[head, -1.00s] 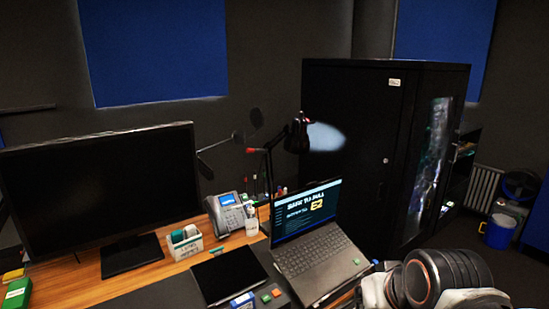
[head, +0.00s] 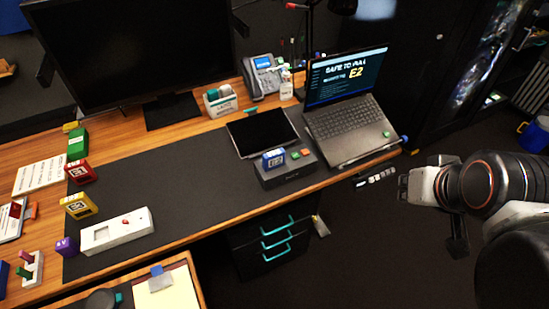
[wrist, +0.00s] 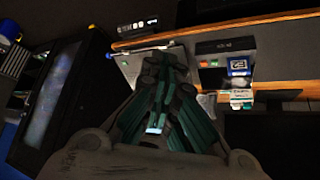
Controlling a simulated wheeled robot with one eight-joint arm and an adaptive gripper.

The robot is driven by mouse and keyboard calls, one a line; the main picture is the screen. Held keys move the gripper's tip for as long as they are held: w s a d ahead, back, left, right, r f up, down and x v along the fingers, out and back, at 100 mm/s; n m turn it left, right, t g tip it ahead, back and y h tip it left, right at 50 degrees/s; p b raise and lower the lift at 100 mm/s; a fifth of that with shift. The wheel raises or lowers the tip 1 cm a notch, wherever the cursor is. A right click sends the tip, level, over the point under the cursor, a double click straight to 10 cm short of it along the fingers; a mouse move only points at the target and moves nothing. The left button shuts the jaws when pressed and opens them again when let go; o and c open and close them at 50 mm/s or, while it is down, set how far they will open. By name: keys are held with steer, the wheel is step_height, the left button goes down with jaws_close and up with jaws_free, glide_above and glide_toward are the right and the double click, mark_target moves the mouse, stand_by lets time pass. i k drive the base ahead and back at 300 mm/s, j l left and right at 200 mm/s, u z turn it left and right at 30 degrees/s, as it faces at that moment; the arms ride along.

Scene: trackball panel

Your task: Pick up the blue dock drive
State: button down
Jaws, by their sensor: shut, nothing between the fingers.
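The blue dock drive (head: 273,158) is a small blue block with a white label. It stands in a dark dock (head: 287,174) near the desk's front edge, beside a green and an orange button. The drive also shows in the wrist view (wrist: 238,66), right of my fingers. My gripper (head: 403,188) is off the right end of the desk, apart from the drive. In the wrist view my gripper (wrist: 166,65) has its fingers together with nothing held.
An open laptop (head: 350,115) reading "SAFE TO PULL E2" stands right of the dock, and a black tablet (head: 262,132) lies behind it. Green, red, yellow and purple blocks sit at the left. The dark mat (head: 185,180) has free room. A drawer unit (head: 270,240) is below.

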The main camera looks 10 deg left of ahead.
mark_target(273, 160)
steer(key=k+l+u, duration=1.15)
steer(key=k, duration=0.15)
